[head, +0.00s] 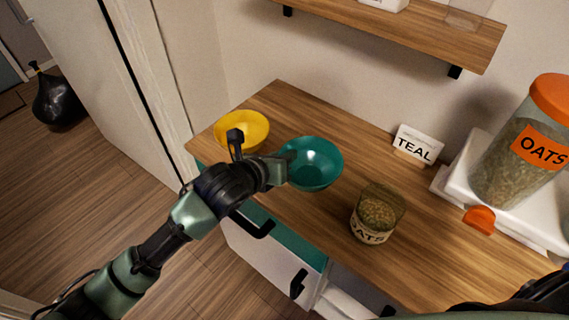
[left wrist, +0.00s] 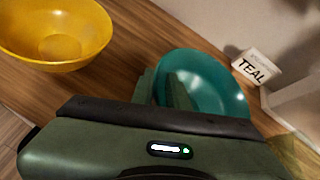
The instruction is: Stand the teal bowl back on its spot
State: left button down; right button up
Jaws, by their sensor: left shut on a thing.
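The teal bowl (head: 315,163) is upright over the wooden counter, to the right of the yellow bowl (head: 242,129). My left gripper (head: 287,168) is shut on its near left rim. In the left wrist view the teal bowl (left wrist: 208,84) shows beyond the gripper's body, which hides its near part. I cannot tell whether the bowl's base touches the counter. A white card reading TEAL (head: 417,146) stands at the back of the counter, right of the bowl. My right gripper is not clearly in view.
A small glass jar of oats (head: 377,213) stands right of the teal bowl, near the front. A large orange-lidded OATS container (head: 522,150) sits on a white scale-like base (head: 458,183) at right. An orange scoop (head: 480,219) lies beside it. A shelf (head: 420,28) hangs above.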

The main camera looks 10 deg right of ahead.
pick_arm(q)
jog(key=shift+f, duration=1.55)
jog(key=shift+f, duration=0.15)
jog(key=c, duration=1.4)
grip_release()
jog(key=shift+s, duration=0.1)
jog(key=v, duration=1.2)
